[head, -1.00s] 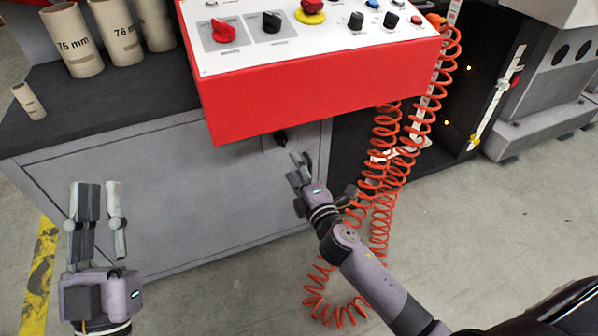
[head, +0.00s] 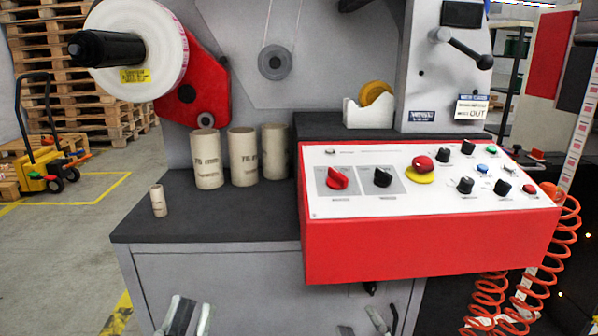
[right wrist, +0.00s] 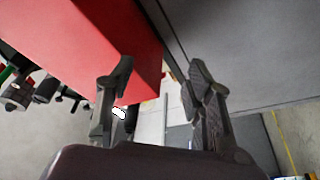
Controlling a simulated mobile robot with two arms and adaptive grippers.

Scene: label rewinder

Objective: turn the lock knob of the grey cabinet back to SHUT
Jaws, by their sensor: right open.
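The grey cabinet (head: 225,285) stands under the dark worktop, and its front also fills the upper right of the right wrist view (right wrist: 250,50). A small black knob (head: 370,288) shows just below the red control box, at the cabinet's upper right; its setting cannot be read. My right gripper (head: 364,323) is open below the knob, with only its fingertips in the head view. In the right wrist view its fingers (right wrist: 160,85) are spread, with no knob clearly visible between them. My left gripper (head: 190,317) is open and empty before the cabinet door.
The red control box (head: 425,245) juts out above the knob. Coiled orange hoses (head: 500,310) hang to its right. Cardboard cores (head: 243,157) stand on the worktop (head: 200,225). Open floor lies left of the cabinet.

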